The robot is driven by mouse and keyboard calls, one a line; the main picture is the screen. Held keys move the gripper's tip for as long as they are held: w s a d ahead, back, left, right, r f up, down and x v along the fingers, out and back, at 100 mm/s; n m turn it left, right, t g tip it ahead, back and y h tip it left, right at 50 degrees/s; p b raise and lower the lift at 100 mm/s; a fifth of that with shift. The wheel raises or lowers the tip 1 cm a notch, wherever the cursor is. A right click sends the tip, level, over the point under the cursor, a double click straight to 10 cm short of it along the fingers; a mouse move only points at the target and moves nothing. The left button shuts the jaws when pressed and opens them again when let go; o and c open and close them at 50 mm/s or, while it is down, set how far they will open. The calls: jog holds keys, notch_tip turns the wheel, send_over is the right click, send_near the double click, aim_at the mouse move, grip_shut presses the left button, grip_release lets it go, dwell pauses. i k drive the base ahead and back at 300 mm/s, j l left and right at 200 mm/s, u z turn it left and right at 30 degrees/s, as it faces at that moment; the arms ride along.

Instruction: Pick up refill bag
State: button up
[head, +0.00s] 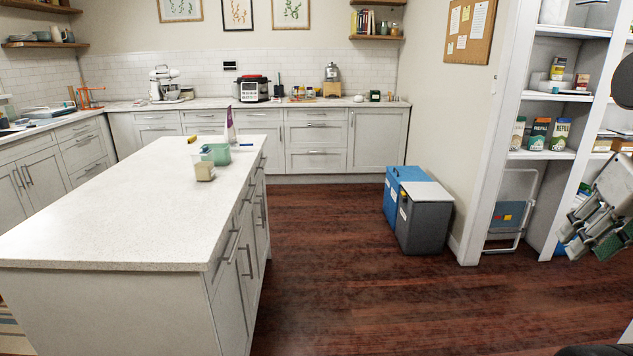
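Several upright packs stand side by side on a middle shelf at the right. A dark-topped pack (539,134) and a green, white and blue pack (561,135) both seem to read "REFILL". A third, paler pack (518,133) with a green lower part stands left of them. A slim white and purple pouch (230,126) stands on the island; its label is unreadable. My gripper (585,240) hangs at the right edge, in front of the shelves and below the packs, apart from them. Its fingers overlap in this view, so its opening is unclear.
The shelf unit's white upright (492,150) stands left of the packs. A folded step stool (510,215) leans below them. Blue (393,190) and grey (425,220) bins stand by the wall. The island (110,225) is at left, with open wooden floor (370,290) between.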

aim_at(231, 136)
jog(key=i+u, duration=0.15)
jog(key=i, duration=0.5)
jog(key=i+l+u, duration=0.1)
jog(key=i, duration=0.6)
jog(key=i+l+u, duration=0.1)
jog(key=i+u, duration=0.3)
jog(key=i+l+u, duration=0.15)
jog(key=u, duration=0.2)
jog(key=i+l+u, duration=0.25)
jog(key=u, duration=0.15)
jog(key=i+l+u, duration=0.15)
jog(key=l+u, duration=0.2)
jog(key=i+l+u, duration=0.15)
jog(key=l, duration=0.2)
jog(key=i+l+u, duration=0.15)
jog(key=l, duration=0.15)
jog(key=i+l+u, duration=0.2)
jog(key=l, duration=0.15)
jog(key=l+u, duration=0.15)
jog(key=l, duration=0.25)
jog(key=i+l+u, duration=0.15)
jog(key=l, duration=0.25)
